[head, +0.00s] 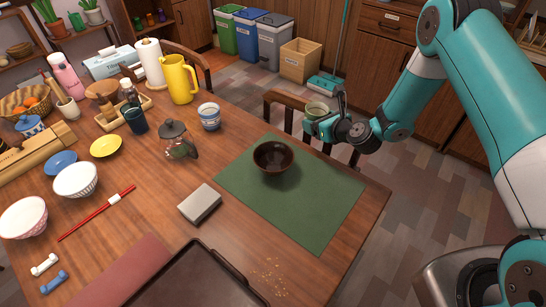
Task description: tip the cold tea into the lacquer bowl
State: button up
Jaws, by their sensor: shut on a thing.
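The dark brown lacquer bowl (273,158) stands upright on the green mat (318,212) on the wooden table. My gripper (319,124) is at the far right side of the table, above and to the right of the bowl. It is shut on a small pale green cup (316,109). The cup looks about upright and is held in the air near the chair back, apart from the bowl. I cannot make out the tea inside it. My gripper hides part of the cup's lower side.
A glass teapot (178,140), a blue-and-white cup (209,116) and a yellow jug (179,78) stand left of the mat. A grey box (199,204) and a dark tray (190,280) lie nearer. A chair (287,104) is behind the cup. The mat around the bowl is clear.

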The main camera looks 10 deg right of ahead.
jog(key=a+n+g+y+b, duration=0.1)
jog(key=n+g+y+b, duration=0.1)
jog(key=n, duration=0.1)
jog(key=w+a+n+g+y+b, duration=0.1)
jog(key=a+n+g+y+b, duration=0.1)
jog(key=n+g+y, duration=0.1)
jog(key=a+n+g+y+b, duration=0.2)
jog(key=n+g, duration=0.1)
jog(key=n, duration=0.1)
jog(key=shift+w+a+r+y, duration=0.15)
jog(key=shift+w+a+y, duration=0.1)
jog(key=shift+w+y, duration=0.1)
